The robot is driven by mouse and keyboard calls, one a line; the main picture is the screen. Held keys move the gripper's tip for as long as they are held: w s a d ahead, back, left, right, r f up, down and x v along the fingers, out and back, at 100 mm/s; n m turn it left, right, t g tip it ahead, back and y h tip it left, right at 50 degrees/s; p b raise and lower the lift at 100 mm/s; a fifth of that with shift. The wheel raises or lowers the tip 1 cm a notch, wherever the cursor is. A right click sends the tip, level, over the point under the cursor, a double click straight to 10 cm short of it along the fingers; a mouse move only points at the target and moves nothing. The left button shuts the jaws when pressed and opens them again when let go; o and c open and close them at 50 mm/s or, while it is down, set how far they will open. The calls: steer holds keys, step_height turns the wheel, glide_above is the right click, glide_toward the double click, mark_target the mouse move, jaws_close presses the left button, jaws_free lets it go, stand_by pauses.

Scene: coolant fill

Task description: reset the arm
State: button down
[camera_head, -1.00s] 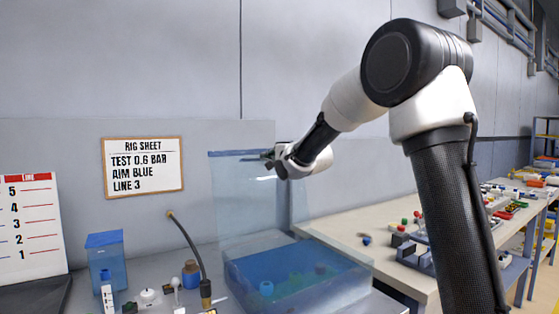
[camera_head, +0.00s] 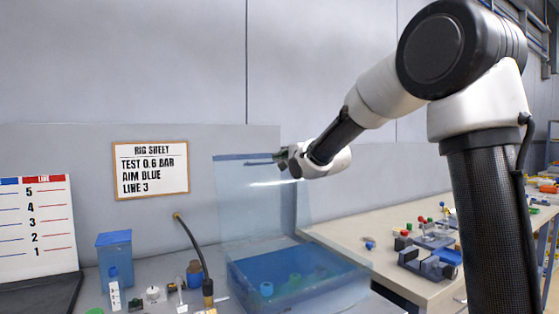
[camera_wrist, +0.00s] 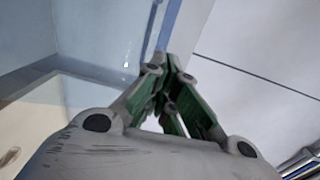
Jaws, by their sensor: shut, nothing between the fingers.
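My gripper (camera_head: 262,161) is at the end of my arm, raised in front of the upper part of a clear tank panel (camera_head: 232,200) with a blue top edge. In the wrist view the green-sided fingers (camera_wrist: 160,75) come together at their tips, with nothing held between them. The tank's blue tray (camera_head: 300,277) lies below and holds several blue and green pieces. Whether the fingertips touch the panel I cannot tell.
A rig sheet (camera_head: 151,169) hangs on the wall. A numbered line board (camera_head: 37,228) stands at the left, near a blue container (camera_head: 115,257). A black hose (camera_head: 193,240) rises behind small fittings. A side table (camera_head: 345,238) with coloured parts stands at the right.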

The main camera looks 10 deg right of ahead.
steer(key=r+v, duration=0.1)
steer(key=v, duration=0.5)
steer(key=s+d+f+n+g+h, duration=0.2)
steer(key=s+d+f+n+g, duration=0.3)
steer(key=f, duration=0.3)
steer(key=s+d+f+n+g+h, duration=0.3)
steer(key=s+f+n, duration=0.2)
steer(key=s+f, duration=0.35)
steer(key=s+d+f+n+g, duration=0.1)
steer(key=s+d+n+g, duration=0.1)
steer(key=s, duration=1.1)
steer(key=s+d+f+n+g, duration=0.2)
steer(key=s+d, duration=0.2)
steer(key=s, duration=1)
steer(key=shift+s+d, duration=0.25)
steer(key=shift+d, duration=0.15)
